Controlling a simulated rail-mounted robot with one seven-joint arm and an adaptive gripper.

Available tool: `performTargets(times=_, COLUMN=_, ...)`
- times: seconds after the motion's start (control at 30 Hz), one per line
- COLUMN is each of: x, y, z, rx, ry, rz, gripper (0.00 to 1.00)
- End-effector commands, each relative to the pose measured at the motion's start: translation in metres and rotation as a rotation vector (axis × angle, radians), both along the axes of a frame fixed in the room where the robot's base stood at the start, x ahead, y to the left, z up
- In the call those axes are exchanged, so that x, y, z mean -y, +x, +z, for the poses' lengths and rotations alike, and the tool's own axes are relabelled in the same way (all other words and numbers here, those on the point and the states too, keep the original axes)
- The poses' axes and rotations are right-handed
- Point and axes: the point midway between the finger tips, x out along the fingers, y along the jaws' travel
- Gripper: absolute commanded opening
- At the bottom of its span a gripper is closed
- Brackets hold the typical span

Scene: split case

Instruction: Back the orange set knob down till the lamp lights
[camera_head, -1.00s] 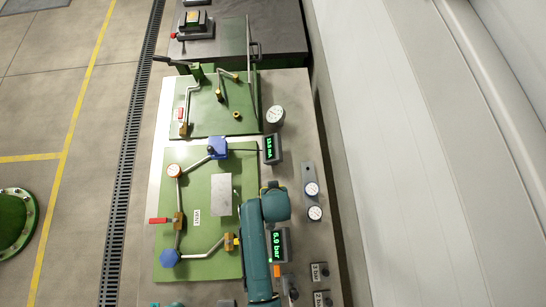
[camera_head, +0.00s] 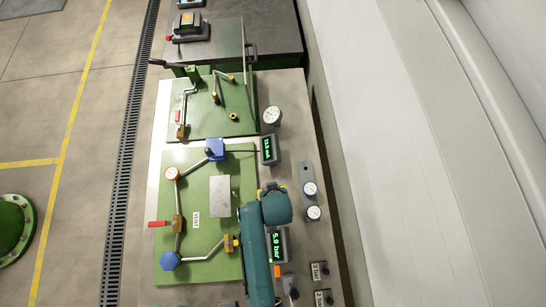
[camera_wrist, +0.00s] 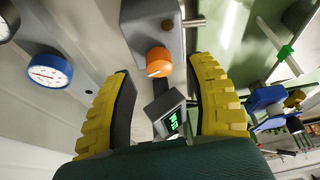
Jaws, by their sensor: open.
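The orange set knob (camera_wrist: 158,62) sticks out of a grey box (camera_wrist: 150,28) in the wrist view, with a pale mark on its face. My gripper (camera_wrist: 160,72) has its two yellow ribbed fingers spread, one on each side of the knob. A gap shows between the knob and each finger, so it is not held. In the head view my teal arm hides this knob and most of the gripper. I cannot make out a lit lamp in either view.
A pressure display (camera_head: 279,245) stands beside my arm, reading roughly 5.9 bar. Another display (camera_head: 268,149) stands farther back. A green panel (camera_head: 205,262) with pipes and valves lies left. Two dial gauges (camera_head: 311,189) stand right. A blue-rimmed gauge (camera_wrist: 49,70) is near the left finger.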

Motion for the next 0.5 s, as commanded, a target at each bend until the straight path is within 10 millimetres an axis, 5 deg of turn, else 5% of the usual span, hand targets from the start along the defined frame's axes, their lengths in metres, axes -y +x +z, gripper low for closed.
performTargets(times=0.3, x=0.005, y=-0.029, z=0.07, rx=0.002, ry=0.0, rz=0.0, gripper=0.55)
performTargets(times=0.5, x=0.006, y=-0.035, z=0.086, rx=0.0, ry=0.0, rz=0.0, gripper=0.55)
